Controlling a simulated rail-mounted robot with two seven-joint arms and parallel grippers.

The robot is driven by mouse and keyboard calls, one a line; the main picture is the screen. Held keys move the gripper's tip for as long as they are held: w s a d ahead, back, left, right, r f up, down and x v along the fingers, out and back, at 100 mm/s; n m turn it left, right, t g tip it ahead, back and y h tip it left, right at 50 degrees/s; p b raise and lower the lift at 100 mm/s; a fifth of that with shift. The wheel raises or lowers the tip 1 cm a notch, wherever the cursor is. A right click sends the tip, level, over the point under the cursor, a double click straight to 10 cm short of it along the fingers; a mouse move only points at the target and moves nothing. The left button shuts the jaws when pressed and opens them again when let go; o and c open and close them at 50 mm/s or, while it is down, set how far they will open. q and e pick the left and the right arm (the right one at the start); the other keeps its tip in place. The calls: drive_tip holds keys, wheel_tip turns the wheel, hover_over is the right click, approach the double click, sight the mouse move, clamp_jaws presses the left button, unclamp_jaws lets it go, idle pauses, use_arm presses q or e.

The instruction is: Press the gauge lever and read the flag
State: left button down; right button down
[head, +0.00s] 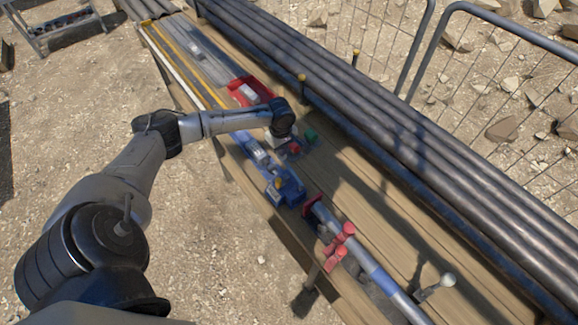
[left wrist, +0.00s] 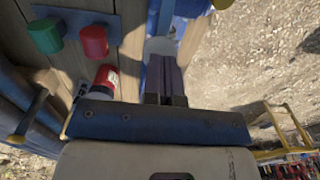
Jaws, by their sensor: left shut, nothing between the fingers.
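My left arm reaches in from the left in the head view. Its gripper (head: 281,139) is over the wooden bench, pointing down. In the left wrist view the dark fingers (left wrist: 165,80) are shut together with nothing between them. A blue device (head: 288,188) with a small yellow part sits on the bench just nearer than my gripper. Blue parts also show beyond the fingertips in the left wrist view (left wrist: 182,8). I cannot tell which part is the gauge lever, and no flag can be made out. My right gripper is not in view.
A red button (left wrist: 93,40) and a green button (left wrist: 45,36) stand beside my fingers. A blue-and-white pipe (head: 372,268) with red clamps (head: 341,243) lies nearer. Long steel pipes (head: 370,115) run along the far side. A red item (head: 250,91) lies beyond my gripper.

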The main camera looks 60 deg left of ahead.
use_arm(q)
drive_tip(key=shift+f, duration=2.25)
drive_tip(key=shift+r, duration=0.1)
drive_tip(key=shift+r+p, duration=0.65)
drive_tip(key=shift+p, duration=0.1)
wheel_tip(320, 180, up, 4)
drive_tip(key=p, duration=0.5)
drive_tip(key=shift+r+p, duration=0.25)
drive_tip(key=shift+p, duration=0.05)
wheel_tip(320, 180, up, 5)
drive_tip(key=p, duration=0.6)
drive_tip(key=shift+r+p, duration=0.1)
drive_tip(key=shift+p, duration=0.25)
